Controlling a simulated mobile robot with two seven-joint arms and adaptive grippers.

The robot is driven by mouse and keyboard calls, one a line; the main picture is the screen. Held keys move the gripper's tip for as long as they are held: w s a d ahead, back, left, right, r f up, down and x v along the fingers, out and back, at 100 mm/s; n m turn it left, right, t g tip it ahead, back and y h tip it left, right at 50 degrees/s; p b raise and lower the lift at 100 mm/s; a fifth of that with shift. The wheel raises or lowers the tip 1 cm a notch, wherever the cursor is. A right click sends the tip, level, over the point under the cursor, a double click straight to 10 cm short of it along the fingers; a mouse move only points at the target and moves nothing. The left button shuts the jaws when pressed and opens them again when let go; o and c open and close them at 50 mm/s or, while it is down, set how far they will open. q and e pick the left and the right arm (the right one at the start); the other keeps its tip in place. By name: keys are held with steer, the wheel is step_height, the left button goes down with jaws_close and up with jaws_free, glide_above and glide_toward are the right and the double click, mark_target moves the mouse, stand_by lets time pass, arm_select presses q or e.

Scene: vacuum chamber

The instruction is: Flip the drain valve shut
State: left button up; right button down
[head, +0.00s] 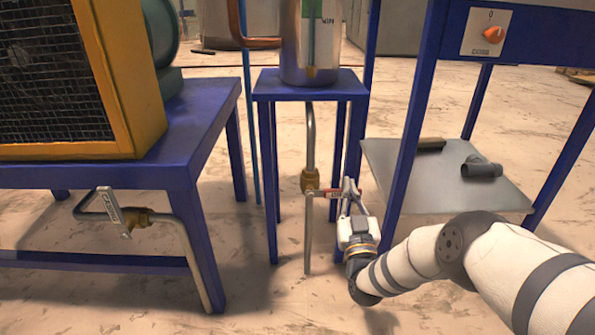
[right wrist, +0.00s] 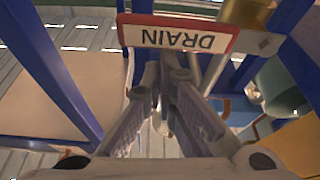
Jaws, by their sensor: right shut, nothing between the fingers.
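The drain valve (head: 310,180) is a brass body on a vertical pipe below the small blue stand. Its red-edged lever (head: 327,192) points sideways to the right, across the pipe. In the right wrist view the lever's white plate (right wrist: 180,38) reads DRAIN upside down, with the brass body (right wrist: 247,14) at its right end. My right gripper (head: 347,187) is at the lever's free end. In the wrist view its fingertips (right wrist: 166,66) are together and empty, just below the plate's edge. I cannot tell whether they touch it. My left gripper is not in view.
A second brass valve (head: 135,217) with a white lever is under the blue bench (head: 205,110) at left. The small stand's legs (head: 270,190) and the right frame's leg (head: 408,150) flank the drain pipe. A grey shelf (head: 450,195) holds a dark pipe fitting (head: 482,167).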

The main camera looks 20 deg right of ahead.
stand_by(0.6)
step_height(320, 180, up, 5)
steer(key=p, duration=0.3)
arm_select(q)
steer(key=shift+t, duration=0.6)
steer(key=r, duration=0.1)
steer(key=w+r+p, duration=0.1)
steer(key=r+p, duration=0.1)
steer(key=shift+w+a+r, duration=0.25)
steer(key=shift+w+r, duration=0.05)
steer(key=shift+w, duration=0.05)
arm_select(e)
steer(key=f+v, duration=0.1)
steer(key=v, duration=0.9)
steer(key=shift+a, duration=0.15)
